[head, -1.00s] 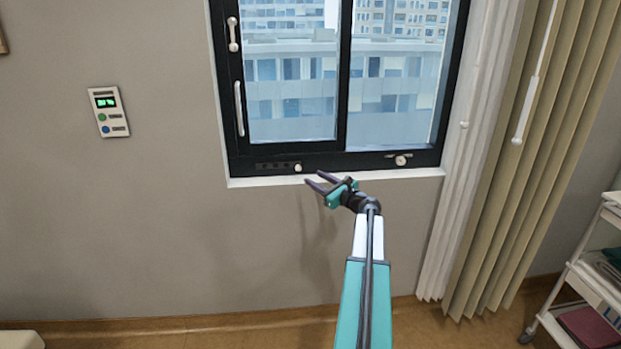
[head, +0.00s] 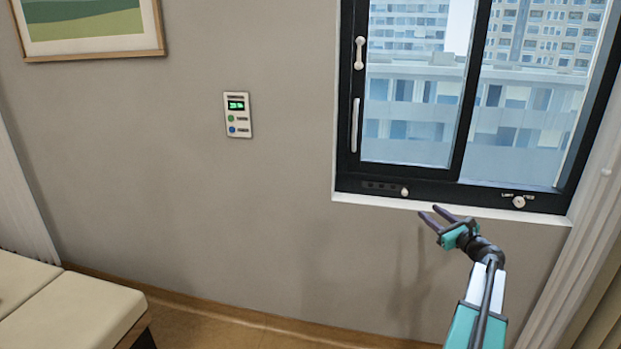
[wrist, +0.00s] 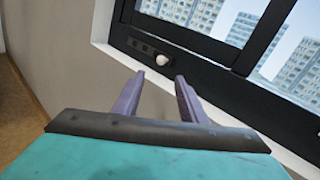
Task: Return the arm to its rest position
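My gripper (head: 430,215) is at the end of my raised arm, in front of the wall just below the window sill (head: 400,202). In the wrist view its two purple fingers (wrist: 155,92) stand apart with nothing between them. They point toward the wall and sill below a small white knob on the black window frame. My arm reaches up from the lower right of the head view.
The window (head: 460,100) is at the right, with a white handle (head: 355,125) on its frame. A wall panel (head: 237,114) hangs left of it. A cream padded bed or bench (head: 70,310) stands at lower left. A curtain (head: 595,240) hangs at right.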

